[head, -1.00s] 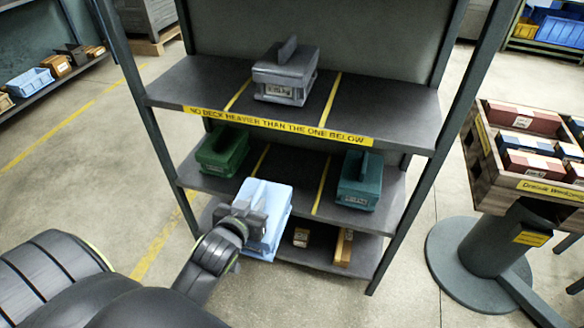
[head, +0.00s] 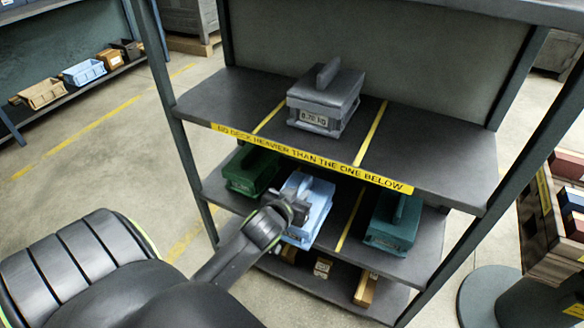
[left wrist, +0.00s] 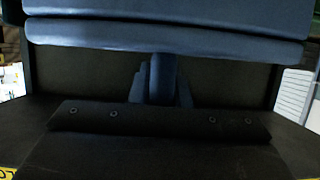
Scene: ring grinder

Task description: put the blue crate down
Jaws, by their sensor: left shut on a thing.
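The light blue crate (head: 313,205) is at the middle deck of the rack, between a dark green crate (head: 250,170) and a teal crate (head: 393,225). My left gripper (head: 289,207) is shut on its upright handle. I cannot tell whether the crate's underside touches the deck. In the left wrist view the crate's body (left wrist: 170,35) spans the top, with its handle (left wrist: 162,80) running down to my gripper. My right gripper is not in view.
A grey crate (head: 325,98) marked 0.70 KG stands on the top deck (head: 420,150), which overhangs the middle deck (head: 430,240). Small brown boxes (head: 365,290) sit on the bottom deck. A rack post (head: 510,170) and a wooden bin (head: 555,220) stand at right.

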